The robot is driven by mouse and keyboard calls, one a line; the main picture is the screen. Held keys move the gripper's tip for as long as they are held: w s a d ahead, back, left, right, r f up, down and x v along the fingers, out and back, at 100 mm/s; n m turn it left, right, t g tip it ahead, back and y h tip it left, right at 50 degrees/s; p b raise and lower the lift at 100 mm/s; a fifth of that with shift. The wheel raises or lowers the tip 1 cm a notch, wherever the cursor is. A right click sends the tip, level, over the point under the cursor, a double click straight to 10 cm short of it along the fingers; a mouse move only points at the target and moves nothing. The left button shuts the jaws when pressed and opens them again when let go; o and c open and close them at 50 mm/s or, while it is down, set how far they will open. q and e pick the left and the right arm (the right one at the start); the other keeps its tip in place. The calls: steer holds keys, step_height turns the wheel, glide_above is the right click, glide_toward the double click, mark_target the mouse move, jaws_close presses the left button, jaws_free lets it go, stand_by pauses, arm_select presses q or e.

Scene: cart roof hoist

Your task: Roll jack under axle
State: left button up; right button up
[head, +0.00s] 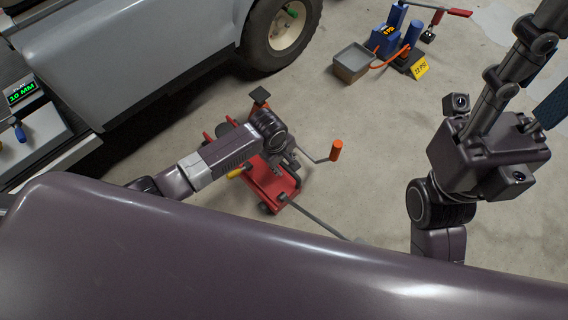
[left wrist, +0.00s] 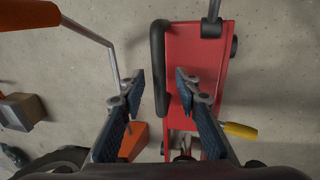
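The red jack (head: 272,186) stands on the floor beside the grey vehicle (head: 150,50), with a black saddle (head: 260,96) on its far side. In the left wrist view, its red body (left wrist: 205,60) has a black bar handle (left wrist: 158,65) along one side. My left gripper (left wrist: 159,82) is over the jack, open, with the bar handle showing between its fingertips; I cannot tell whether they touch. The axle is hidden under the vehicle. My right gripper (head: 535,75) is raised at the right, fingers apart, empty, partly cut off by the frame.
A vehicle wheel (head: 283,25) stands beyond the jack. A crank with an orange grip (head: 336,150) sticks out to the right. A grey tray (head: 353,62) and a blue pump (head: 388,40) stand farther back. Floor between them and the jack is clear.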

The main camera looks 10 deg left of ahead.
arm_select(q)
jaws_close()
stand_by(0.4)
